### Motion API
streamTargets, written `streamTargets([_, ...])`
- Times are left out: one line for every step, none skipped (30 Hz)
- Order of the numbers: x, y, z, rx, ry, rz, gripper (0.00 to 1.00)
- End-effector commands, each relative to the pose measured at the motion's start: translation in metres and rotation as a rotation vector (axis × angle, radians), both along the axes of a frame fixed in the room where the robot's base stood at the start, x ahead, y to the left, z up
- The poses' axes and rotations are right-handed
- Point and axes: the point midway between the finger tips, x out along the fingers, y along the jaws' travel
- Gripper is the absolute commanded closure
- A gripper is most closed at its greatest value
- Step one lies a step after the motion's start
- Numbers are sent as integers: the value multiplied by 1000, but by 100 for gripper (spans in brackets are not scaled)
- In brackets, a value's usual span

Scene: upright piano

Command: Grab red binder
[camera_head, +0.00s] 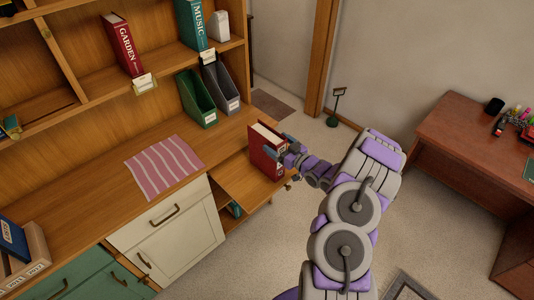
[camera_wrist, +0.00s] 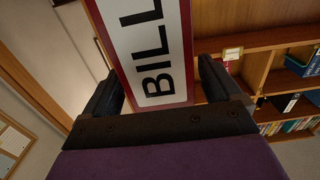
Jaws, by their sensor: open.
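The red binder (camera_head: 262,151) stands upright on a lower wooden ledge (camera_head: 228,182) at the right end of the wooden cabinet. In the wrist view the red binder (camera_wrist: 189,30) shows a white label reading "BILL", its upper part cut off by the frame. My gripper (camera_head: 280,150) is at the binder's right side in the head view. In the wrist view my gripper (camera_wrist: 160,88) is open, with one dark finger on each side of the binder. Gaps show beside the binder at both fingers.
A green file holder (camera_head: 197,98) and a grey one (camera_head: 221,86) stand behind the binder on the counter. A striped pink cloth (camera_head: 164,166) lies to the left. A red-brown desk (camera_head: 470,140) is at right, with open floor between.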

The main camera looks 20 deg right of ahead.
Motion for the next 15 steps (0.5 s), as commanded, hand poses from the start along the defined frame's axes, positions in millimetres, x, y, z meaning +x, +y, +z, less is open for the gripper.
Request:
streamTargets([7, 3, -2, -2, -3, 3, 8])
streamTargets([11, 5, -2, -1, -3, 4, 8])
streamTargets([15, 6, -2, -2, -2, 3, 8])
streamTargets([18, 7, -2, -2, -2, 3, 8])
streamTargets([20, 8, -2, -2, -2, 3, 8])
streamTargets([23, 9, -2, 0, 0, 2, 8])
streamTargets([25, 9, -2, 1, 0, 1, 8])
streamTargets([26, 10, -1, 1, 0, 1, 8])
streamTargets([27, 10, -1, 2, 2, 1, 8])
streamTargets([28, 10, -1, 2, 2, 1, 8])
streamTargets([28, 10, -1, 2, 2, 0, 8])
streamTargets([28, 10, -1, 2, 2, 0, 8])
streamTargets([28, 10, -1, 2, 2, 0, 8])
streamTargets([28, 10, -1, 2, 2, 0, 8])
streamTargets([28, 10, -1, 2, 2, 0, 8])
